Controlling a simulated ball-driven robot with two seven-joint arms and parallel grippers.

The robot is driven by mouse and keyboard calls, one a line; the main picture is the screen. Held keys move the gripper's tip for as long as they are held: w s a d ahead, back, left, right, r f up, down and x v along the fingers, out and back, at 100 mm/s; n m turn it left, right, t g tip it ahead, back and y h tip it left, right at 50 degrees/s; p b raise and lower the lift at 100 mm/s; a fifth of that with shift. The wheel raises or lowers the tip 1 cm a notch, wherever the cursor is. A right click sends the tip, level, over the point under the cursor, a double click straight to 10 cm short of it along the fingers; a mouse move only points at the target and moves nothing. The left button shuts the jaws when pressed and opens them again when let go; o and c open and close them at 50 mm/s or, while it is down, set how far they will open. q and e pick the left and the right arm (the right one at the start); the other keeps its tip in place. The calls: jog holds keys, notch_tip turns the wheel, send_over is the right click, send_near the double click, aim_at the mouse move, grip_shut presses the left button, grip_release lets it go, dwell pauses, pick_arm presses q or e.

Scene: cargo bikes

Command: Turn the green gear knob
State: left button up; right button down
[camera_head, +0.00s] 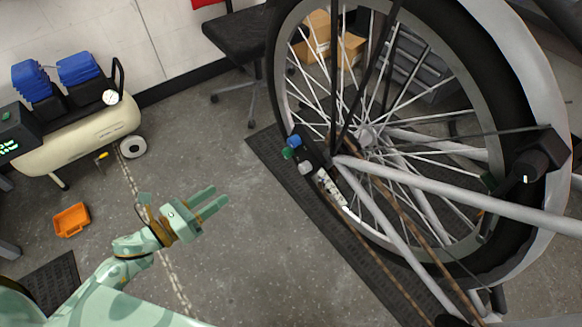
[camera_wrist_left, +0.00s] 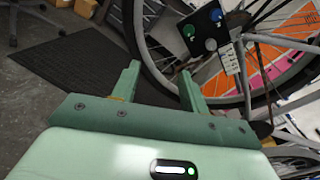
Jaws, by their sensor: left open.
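The green gear knob (camera_head: 287,153) sits on a small black box (camera_head: 313,153) on the bike frame beside the rear wheel, with a blue knob (camera_head: 294,141) and a white knob (camera_head: 305,167). In the left wrist view the green knob (camera_wrist_left: 188,31) is at the top, beyond the fingers. My left gripper (camera_head: 219,196) is open and empty, to the left of the knob and lower in the head view, apart from it. Its two fingers (camera_wrist_left: 160,71) also show in the left wrist view, with nothing between them. My right gripper is not in view.
The large spoked wheel (camera_head: 495,75) and the white frame tube (camera_head: 450,190) fill the right side. A beige compressor (camera_head: 80,135), an orange tray (camera_head: 71,220) and a black chair (camera_head: 240,35) stand farther off. Dark mat (camera_head: 270,150) lies under the bike. The grey floor between gripper and bike is clear.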

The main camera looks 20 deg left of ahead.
aim_at(284, 155)
pick_arm(q)
jog(key=w+d+r+m+h, duration=0.1)
jog(key=w+d, duration=0.3)
jog(key=w+d+r+m, duration=0.1)
jog(key=w+d+m, duration=0.1)
jog(key=w+d, duration=0.2)
jog(key=w+d+r+m+h, duration=0.1)
jog(key=w+d+m, duration=0.1)
jog(key=w+d, duration=0.2)
jog(key=shift+w+d+r+g+h+b, duration=0.3)
jog(key=shift+w+r+g, duration=0.05)
jog(key=shift+r+g, duration=0.05)
grip_shut()
